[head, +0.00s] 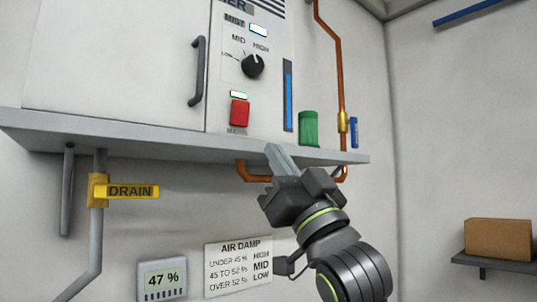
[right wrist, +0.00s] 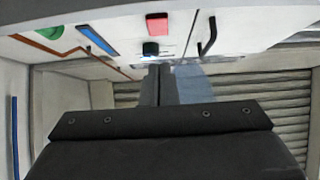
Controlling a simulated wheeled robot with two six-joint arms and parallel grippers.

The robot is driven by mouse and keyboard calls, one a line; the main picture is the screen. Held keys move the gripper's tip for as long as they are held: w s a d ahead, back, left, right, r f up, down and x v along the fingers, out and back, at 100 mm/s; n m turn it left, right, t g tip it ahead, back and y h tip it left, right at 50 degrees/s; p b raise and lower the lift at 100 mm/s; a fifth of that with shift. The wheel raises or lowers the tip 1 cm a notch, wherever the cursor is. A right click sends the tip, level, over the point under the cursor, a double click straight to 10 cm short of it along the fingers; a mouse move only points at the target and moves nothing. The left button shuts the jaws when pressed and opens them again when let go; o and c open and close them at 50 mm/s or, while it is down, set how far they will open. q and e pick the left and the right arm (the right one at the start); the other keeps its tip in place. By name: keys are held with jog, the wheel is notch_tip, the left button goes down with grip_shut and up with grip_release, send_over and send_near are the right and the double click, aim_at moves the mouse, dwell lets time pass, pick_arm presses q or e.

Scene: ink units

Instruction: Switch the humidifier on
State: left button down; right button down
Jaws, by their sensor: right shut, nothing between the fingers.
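The humidifier (head: 120,60) is a white cabinet on a shelf in the head view. Its front has a red mains switch (head: 240,113) with a small green-edged lamp (head: 239,95) above it, and a black mist dial (head: 253,66) marked low, mid and high. The dial's exact pointing is hard to read. My right gripper (head: 273,150) is shut and empty, at the shelf's front edge, below and right of the red switch, apart from it. The right wrist view shows the red switch (right wrist: 157,23) and the dark dial (right wrist: 150,48) beyond the fingers (right wrist: 160,85). My left gripper is out of view.
The shelf (head: 130,138) edge runs under the humidifier. A green canister (head: 308,128) and a copper pipe (head: 341,80) stand right of the panel. A yellow drain handle (head: 133,191), a 47 % meter (head: 162,279) and an air damp sign (head: 238,266) are below.

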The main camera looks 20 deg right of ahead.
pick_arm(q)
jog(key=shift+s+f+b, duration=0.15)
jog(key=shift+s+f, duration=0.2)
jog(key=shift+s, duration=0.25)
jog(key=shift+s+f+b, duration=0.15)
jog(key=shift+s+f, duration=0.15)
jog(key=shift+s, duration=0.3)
pick_arm(e)
jog(key=shift+v, duration=1.15)
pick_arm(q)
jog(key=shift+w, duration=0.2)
pick_arm(e)
jog(key=shift+s, duration=0.15)
